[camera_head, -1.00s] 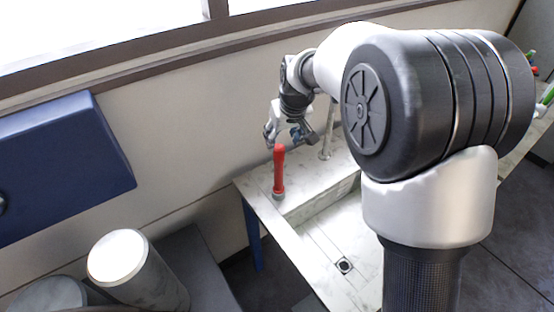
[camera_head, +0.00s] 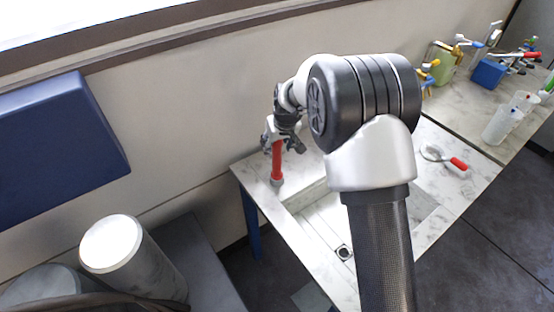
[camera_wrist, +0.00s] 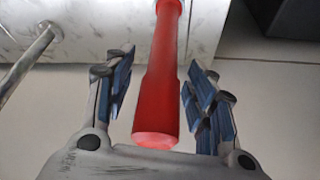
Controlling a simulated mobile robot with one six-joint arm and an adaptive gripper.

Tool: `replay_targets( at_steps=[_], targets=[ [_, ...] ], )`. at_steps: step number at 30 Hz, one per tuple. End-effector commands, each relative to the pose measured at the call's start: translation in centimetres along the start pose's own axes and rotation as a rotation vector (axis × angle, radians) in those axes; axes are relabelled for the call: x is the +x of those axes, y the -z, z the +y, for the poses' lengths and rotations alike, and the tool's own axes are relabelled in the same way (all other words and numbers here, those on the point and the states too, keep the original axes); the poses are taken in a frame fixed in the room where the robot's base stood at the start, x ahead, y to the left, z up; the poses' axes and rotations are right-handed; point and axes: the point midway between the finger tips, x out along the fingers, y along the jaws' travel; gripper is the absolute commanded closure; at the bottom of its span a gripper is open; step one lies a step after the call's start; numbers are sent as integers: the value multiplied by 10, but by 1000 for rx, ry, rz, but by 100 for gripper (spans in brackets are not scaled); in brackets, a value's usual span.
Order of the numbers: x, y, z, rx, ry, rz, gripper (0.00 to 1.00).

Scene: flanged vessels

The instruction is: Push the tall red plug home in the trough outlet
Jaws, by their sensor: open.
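The tall red plug (camera_head: 277,160) stands upright in a grey collar on the back left corner of the trough's marble top (camera_head: 285,230). The trough outlet (camera_head: 343,252) is a small dark-centred drain in the trough floor, with nothing in it. My gripper (camera_head: 283,142) is at the plug's upper part in the head view. In the wrist view the red plug (camera_wrist: 162,80) lies between the two spread fingers of my gripper (camera_wrist: 162,58), with a gap on each side. Its thick end is nearest the camera.
A metal rod (camera_wrist: 28,60) stands to the left in the wrist view. A red-handled tool (camera_head: 445,158) lies on the right of the counter, with bottles (camera_head: 500,125) and a blue box (camera_head: 488,73) beyond. White cylinders (camera_head: 130,258) stand at lower left. A wall is behind the plug.

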Motion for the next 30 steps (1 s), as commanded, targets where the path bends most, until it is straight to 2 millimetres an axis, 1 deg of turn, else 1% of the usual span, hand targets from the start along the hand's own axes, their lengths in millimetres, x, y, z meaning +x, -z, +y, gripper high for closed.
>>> replay_targets(
  at_steps=[1,3,9,30],
  targets=[
    [4,0,0,0,0,0,49],
    [6,0,0,0,0,1,49],
    [5,1,0,0,0,1,50],
    [5,1,0,0,0,1,97]
  ],
)
